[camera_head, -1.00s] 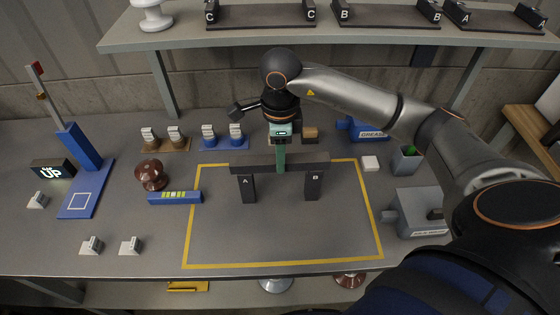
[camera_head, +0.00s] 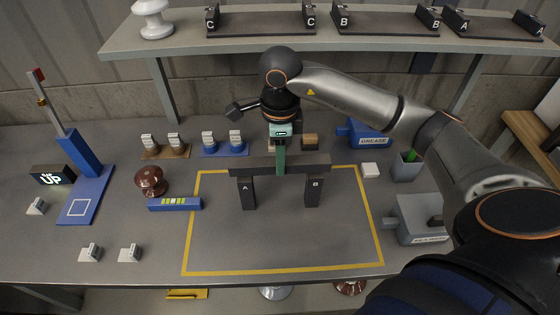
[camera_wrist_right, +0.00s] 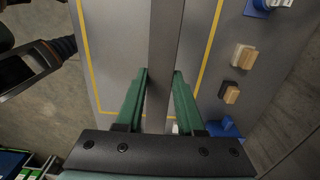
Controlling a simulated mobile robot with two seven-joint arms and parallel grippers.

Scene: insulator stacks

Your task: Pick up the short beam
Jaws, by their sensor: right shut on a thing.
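The short beam (camera_head: 250,166) is a dark grey bar lying level across the line of two dark posts, post A (camera_head: 248,195) and post B (camera_head: 313,194). My right gripper (camera_head: 281,168) comes down from above with its green fingers shut on the beam near its middle. In the right wrist view the beam (camera_wrist_right: 166,50) runs between the two green fingers. The beam is at the post tops; I cannot tell whether it still touches them. My left gripper is not in view.
A yellow outline (camera_head: 240,271) surrounds the posts, with bare table in front. A blue level (camera_head: 175,204) and brown insulator (camera_head: 151,180) stand left. A blue grease container (camera_head: 371,139) and grey box (camera_head: 420,219) are right. A shelf (camera_head: 330,38) runs behind.

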